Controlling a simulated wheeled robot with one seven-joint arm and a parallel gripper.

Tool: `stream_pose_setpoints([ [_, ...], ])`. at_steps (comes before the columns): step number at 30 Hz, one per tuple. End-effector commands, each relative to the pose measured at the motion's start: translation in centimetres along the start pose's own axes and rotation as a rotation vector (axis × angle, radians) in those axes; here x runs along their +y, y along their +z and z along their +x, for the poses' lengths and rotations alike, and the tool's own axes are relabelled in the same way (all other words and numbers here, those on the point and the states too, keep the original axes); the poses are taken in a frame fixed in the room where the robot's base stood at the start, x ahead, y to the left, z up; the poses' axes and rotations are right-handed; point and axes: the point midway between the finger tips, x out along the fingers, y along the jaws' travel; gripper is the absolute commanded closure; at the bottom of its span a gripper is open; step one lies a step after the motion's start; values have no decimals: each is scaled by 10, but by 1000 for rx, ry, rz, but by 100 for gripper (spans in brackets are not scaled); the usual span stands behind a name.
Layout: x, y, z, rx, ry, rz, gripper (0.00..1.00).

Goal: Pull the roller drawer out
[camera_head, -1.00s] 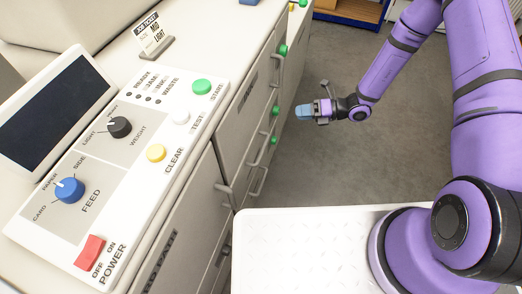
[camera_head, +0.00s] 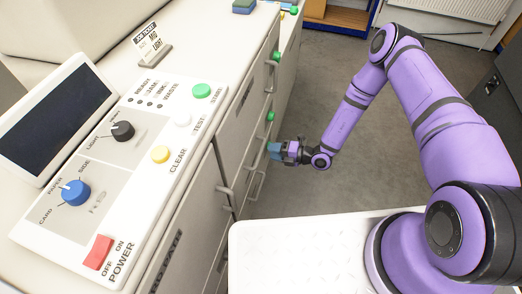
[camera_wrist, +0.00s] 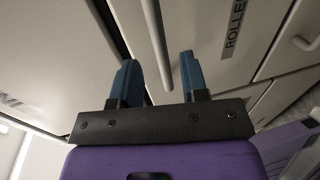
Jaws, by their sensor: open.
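The drawer front marked "ROLLER" (camera_wrist: 205,30) is a pale grey panel in the wrist view, with its dark label at the upper right. A pale bar handle (camera_wrist: 155,40) runs down the picture to the left of the label. My gripper (camera_wrist: 161,78) is open, with one blue finger on each side of the handle's lower end as seen. I cannot tell whether the fingers touch it. In the head view my gripper (camera_head: 273,150) is beside the cabinet front, hiding part of it. The drawer label is not readable there.
The machine's control panel (camera_head: 150,150) fills the left, above the cabinet. Other bar handles (camera_head: 227,190) and green knobs (camera_head: 270,116) stick out along the cabinet front. The grey floor (camera_head: 300,95) beyond is clear.

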Motion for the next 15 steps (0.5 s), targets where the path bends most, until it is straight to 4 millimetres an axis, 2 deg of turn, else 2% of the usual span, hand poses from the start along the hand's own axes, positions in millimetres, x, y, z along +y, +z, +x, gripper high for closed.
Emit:
stream_pose_setpoints([
  [1, 0, 0, 10, 2, 0, -2, 59],
  [6, 0, 0, 36, 2, 0, -3, 59],
  [15, 0, 0, 56, 1, 0, -1, 59],
])
